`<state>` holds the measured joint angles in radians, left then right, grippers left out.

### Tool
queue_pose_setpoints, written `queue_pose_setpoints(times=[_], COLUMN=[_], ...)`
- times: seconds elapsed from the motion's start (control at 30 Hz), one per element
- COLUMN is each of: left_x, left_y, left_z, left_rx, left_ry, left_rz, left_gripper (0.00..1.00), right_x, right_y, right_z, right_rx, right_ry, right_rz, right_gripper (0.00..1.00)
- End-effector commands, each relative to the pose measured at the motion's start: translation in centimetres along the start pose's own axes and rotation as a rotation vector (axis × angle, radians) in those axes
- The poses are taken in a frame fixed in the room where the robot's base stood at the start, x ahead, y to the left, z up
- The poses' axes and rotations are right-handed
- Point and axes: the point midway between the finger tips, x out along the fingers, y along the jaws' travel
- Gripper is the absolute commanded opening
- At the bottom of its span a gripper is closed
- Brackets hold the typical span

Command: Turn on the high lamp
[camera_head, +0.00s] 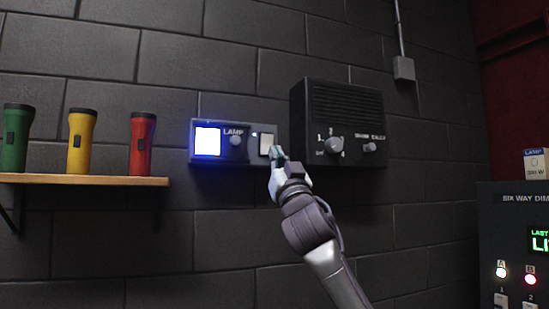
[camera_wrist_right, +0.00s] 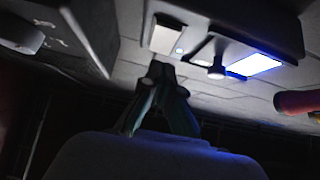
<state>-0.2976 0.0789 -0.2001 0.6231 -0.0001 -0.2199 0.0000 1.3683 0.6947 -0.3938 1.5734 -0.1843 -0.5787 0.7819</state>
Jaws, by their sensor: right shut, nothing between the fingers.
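A dark wall panel (camera_head: 220,124) labelled LAMP carries a square (camera_head: 207,141) glowing bluish white at its left, a small round knob (camera_head: 236,141) in the middle and a pale rectangular button (camera_head: 266,143) at its right end. A small blue light (camera_head: 254,134) shows beside the button. The button also shows in the right wrist view (camera_wrist_right: 166,38), with the glowing square (camera_wrist_right: 256,65). My right gripper (camera_head: 278,154) is shut and empty, its tips just below and right of the button. I cannot tell whether they touch it. My left gripper is out of view.
A black speaker box (camera_head: 347,105) with knobs is mounted right of the panel, close to my right gripper. A wooden shelf (camera_head: 85,180) at left holds green, yellow and red flashlights. A dimmer cabinet (camera_head: 510,220) stands at far right with a small LAMP box (camera_head: 536,163) on top.

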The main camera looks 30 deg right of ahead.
Motion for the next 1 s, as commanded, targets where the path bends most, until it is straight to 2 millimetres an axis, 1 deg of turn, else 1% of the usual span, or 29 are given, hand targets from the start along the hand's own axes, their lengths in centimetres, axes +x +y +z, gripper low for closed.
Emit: queue_pose_setpoints(times=[0.03, 0.13, 0.2, 0.27, 0.37, 0.5, 0.6, 0.73, 0.9, 1.0], left_x=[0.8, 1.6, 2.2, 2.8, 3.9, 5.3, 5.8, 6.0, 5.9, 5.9], left_y=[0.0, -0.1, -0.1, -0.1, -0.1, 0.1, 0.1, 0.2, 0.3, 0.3], left_z=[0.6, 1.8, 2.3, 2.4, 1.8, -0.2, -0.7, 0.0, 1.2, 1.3], left_rx=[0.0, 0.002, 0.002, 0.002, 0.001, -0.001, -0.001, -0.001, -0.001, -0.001], left_ry=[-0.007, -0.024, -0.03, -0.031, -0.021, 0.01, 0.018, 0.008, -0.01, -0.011], left_rz=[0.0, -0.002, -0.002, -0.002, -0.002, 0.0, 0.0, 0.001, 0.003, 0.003], left_gripper=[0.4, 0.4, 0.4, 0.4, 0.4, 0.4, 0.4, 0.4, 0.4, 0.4], right_x=[-1.0, -2.3, -3.2, -4.1, -5.8, -8.1, -9.2, -9.8, -9.9, -9.9], right_y=[0.0, -0.1, -0.1, 0.0, -0.1, 0.0, -0.1, 0.0, 0.0, 0.0], right_z=[0.5, 0.7, 0.9, 1.1, 1.3, 1.6, 1.7, 1.6, 1.5, 1.5], right_rx=[0.0, 0.001, 0.0, 0.001, 0.001, 0.0, 0.0, 0.0, 0.0, 0.0], right_ry=[-0.001, -0.001, -0.001, -0.001, -0.001, 0.0, 0.0, 0.0, -0.001, -0.001], right_rz=[-0.001, -0.001, -0.001, 0.0, -0.001, -0.001, -0.001, 0.0, 0.0, 0.0], right_gripper=[0.0, 0.0, 0.0, 0.0, 0.0, 0.0, 0.0, 0.0, 0.0, 0.0])
